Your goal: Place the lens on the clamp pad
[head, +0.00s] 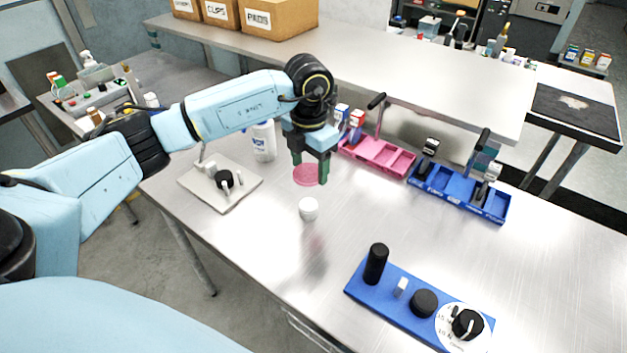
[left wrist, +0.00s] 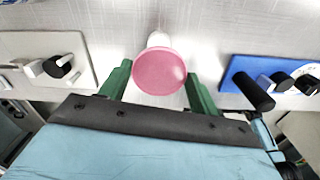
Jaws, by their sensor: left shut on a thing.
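The lens is a thin pink disc (head: 308,175), held above the table by my left gripper (head: 310,168). Its green fingers are shut on the disc, one at each side. In the left wrist view the lens (left wrist: 160,72) shows as a pink round face between the fingers (left wrist: 160,85). A small white round-topped piece (head: 308,209) stands on the table nearer to me; it is partly hidden behind the lens in the left wrist view (left wrist: 158,40). I cannot tell which part is the clamp pad. My right gripper is out of view.
A pale plate with a black knob (head: 223,179) lies left. A blue base (head: 385,305) with a black post and knobs lies front right. Pink (head: 378,154) and blue (head: 458,195) trays stand behind, a white bottle (head: 264,142) back left. The middle right table is clear.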

